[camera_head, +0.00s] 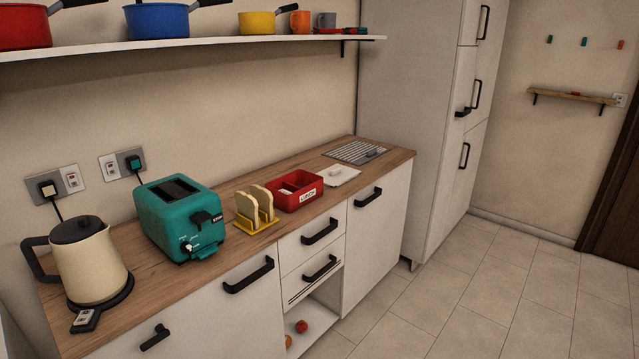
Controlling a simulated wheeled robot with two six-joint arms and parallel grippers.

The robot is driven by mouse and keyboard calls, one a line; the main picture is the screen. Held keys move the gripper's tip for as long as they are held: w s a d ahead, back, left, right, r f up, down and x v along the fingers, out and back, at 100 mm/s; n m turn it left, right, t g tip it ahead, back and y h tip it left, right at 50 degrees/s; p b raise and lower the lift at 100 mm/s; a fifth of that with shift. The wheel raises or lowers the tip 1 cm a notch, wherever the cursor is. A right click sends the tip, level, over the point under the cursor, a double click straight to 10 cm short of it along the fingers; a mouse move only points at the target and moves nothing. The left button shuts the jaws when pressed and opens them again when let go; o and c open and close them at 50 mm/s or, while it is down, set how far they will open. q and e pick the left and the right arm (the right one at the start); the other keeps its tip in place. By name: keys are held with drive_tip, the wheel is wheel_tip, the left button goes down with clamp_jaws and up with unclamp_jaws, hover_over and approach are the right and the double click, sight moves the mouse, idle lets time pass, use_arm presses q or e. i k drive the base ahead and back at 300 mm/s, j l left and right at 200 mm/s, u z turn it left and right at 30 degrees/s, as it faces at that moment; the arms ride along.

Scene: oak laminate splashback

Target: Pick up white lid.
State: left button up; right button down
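The white lid (339,176) is a flat, square-looking piece with a small raised handle. It lies on the wooden countertop in the camera_head view, right of the red lunch box (294,189) and in front of the metal grille (356,152). Neither of my grippers shows in this view. Nothing covers the lid.
A yellow toast rack (255,222) with bread, a teal toaster (179,218) and a cream kettle (89,264) stand along the counter (222,254) to the left. A tall cabinet (411,120) closes the counter's far end. Open tiled floor (480,290) lies to the right.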

sight(337, 174)
drive_tip(key=i+l+u, duration=0.4)
drive_tip(key=i+l, duration=0.9)
